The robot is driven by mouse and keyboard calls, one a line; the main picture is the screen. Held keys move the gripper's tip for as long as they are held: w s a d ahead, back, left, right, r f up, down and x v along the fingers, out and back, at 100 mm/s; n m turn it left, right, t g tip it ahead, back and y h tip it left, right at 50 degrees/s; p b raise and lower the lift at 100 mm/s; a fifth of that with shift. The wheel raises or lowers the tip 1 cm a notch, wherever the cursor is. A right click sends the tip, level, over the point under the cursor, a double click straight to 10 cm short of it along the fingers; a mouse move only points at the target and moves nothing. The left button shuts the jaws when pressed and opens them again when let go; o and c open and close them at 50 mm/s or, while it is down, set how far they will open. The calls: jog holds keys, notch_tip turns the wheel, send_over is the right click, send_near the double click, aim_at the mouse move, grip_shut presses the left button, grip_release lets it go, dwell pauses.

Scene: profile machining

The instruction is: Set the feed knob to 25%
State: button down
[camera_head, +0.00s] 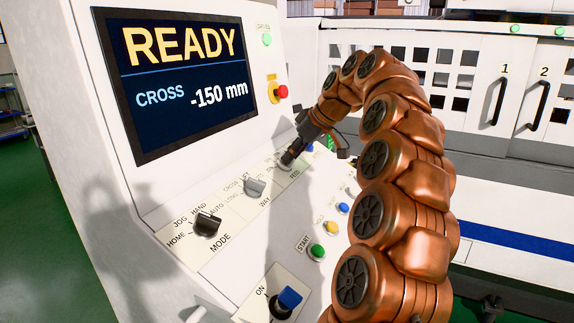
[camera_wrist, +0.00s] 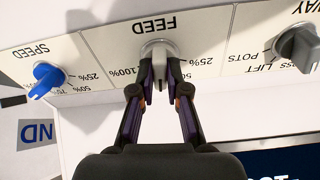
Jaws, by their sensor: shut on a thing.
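The grey feed knob (camera_wrist: 158,50) sits under the FEED label on the sloped panel, upside down in the wrist view. My gripper (camera_wrist: 160,76) is shut on it, one finger on each side. The knob's grip bar points down in that picture, between the 25% mark at right and the 100% mark at left. The fingers hide part of the scale, so the exact setting is unclear. In the head view, my gripper (camera_head: 288,159) is at the FEED position, where the knob is mostly hidden.
The blue speed knob (camera_wrist: 46,79) and grey way knob (camera_wrist: 297,46) flank the feed knob. The black mode knob (camera_head: 207,223), green start button (camera_head: 317,251) and red emergency button (camera_head: 281,92) are on the console. The screen (camera_head: 185,75) reads READY, CROSS -150 mm.

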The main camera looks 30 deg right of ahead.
jog(key=shift+n+b, duration=0.3)
jog(key=shift+n, duration=0.6)
jog(key=shift+w+f+n+b, duration=0.1)
jog(key=shift+n+b, duration=0.3)
jog(key=shift+n, duration=0.2)
jog(key=n, duration=0.3)
jog(key=shift+d+g+y, duration=0.1)
jog(key=shift+g+y, duration=0.2)
jog(key=shift+y, duration=0.1)
jog(key=shift+n, duration=0.3)
